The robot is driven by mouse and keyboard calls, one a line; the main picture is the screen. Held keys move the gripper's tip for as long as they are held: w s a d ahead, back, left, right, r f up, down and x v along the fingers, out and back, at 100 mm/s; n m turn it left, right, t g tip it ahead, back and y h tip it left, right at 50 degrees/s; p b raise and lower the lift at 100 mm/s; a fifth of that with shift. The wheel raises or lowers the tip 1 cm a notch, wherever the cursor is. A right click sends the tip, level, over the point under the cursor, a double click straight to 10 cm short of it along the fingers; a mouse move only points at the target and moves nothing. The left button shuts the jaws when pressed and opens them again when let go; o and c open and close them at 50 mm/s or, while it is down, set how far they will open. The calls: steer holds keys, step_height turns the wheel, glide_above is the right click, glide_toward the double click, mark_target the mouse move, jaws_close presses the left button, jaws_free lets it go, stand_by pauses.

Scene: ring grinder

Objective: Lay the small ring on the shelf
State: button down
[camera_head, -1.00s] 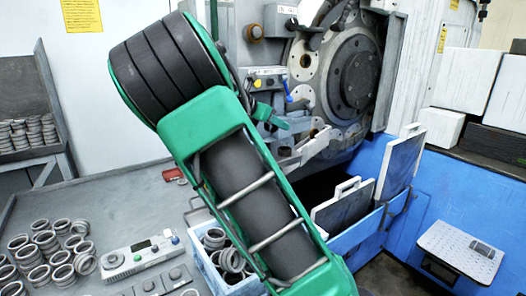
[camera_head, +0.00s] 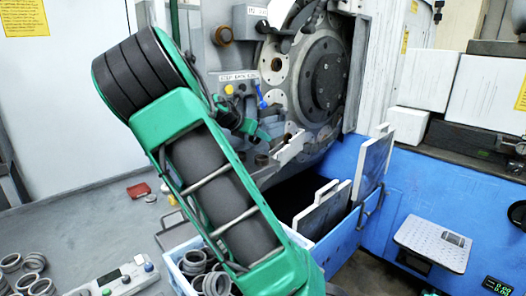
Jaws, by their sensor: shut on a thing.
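My green and black arm crosses the middle of the head view. My gripper (camera_head: 256,131), a small green and dark part behind the arm, shows in front of the grinder and is partly hidden. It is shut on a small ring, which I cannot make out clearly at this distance. No shelf can be told for sure. Loose grey rings (camera_head: 28,265) lie on the grey table at the lower left, and more rings fill a white-blue crate (camera_head: 178,276) below my arm.
The grinder's large round disc (camera_head: 326,80) stands behind my gripper. A blue cabinet (camera_head: 425,185) with upright white-handled panels (camera_head: 374,152) is to its right. A scale (camera_head: 432,243) stands at the lower right. A control box (camera_head: 125,277) sits on the table.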

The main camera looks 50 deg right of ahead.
step_height(320, 180, down, 6)
steer(key=d, duration=0.2)
steer(key=shift+s+d+r, duration=0.2)
steer(key=shift+s+r, duration=0.05)
steer(key=shift+s, duration=0.05)
steer(key=c, duration=1.6)
jaws_free()
